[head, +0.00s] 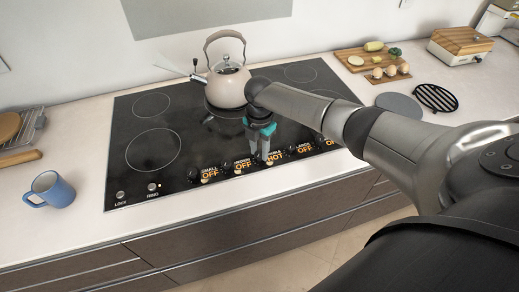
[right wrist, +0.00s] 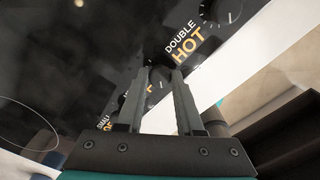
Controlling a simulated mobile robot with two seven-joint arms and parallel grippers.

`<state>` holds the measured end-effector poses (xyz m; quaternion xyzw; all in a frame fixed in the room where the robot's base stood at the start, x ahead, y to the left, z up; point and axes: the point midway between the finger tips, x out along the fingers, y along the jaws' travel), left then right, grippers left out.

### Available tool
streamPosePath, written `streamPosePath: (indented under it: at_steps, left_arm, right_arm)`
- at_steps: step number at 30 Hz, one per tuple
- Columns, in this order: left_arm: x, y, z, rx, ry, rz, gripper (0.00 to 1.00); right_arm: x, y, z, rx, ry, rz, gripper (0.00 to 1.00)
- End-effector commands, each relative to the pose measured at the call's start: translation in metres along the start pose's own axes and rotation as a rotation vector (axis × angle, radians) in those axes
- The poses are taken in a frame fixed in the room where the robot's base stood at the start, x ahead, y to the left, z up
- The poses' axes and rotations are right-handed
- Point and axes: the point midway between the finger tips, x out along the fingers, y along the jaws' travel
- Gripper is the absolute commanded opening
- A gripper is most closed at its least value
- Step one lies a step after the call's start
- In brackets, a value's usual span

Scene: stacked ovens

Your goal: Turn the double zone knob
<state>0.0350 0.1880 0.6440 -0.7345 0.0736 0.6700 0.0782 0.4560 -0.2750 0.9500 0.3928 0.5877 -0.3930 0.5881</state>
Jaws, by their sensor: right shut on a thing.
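The black glass cooktop (head: 135,125) has a row of knobs along its front edge. The double zone knob (right wrist: 160,76) sits beside the label reading "DOUBLE HOT" (right wrist: 185,45). My right gripper (head: 264,158) reaches down to this knob, which it mostly hides in the head view. In the right wrist view my right gripper (right wrist: 161,73) is shut on the knob, one finger on each side. My left gripper is not in view.
The small zone knob (head: 194,175) and its neighbours stand close by, their labels reading OFF. A kettle (head: 227,85) stands on the cooktop behind my gripper. A blue mug (head: 54,189) is at the left.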

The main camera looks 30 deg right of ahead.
Motion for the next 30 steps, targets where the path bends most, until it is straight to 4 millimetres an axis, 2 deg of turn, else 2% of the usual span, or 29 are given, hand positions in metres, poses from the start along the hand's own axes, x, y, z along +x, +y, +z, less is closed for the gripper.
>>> streamPosePath:
  at_steps: [12,27,28,30]
  left_arm:
    - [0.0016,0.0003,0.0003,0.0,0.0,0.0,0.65]
    - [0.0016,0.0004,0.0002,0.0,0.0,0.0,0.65]
    - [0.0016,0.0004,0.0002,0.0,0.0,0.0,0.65]
    - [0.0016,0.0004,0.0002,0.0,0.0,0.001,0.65]
  right_arm:
    - [-0.0005,0.0008,-0.0014,-0.16,0.004,0.002,0.0]
    - [-0.0005,0.0007,-0.0015,-0.175,0.004,0.001,0.0]
    - [-0.0005,0.0007,-0.0015,-0.175,0.004,0.001,0.39]
    - [-0.0004,0.0006,-0.0013,-0.175,0.003,0.001,0.47]
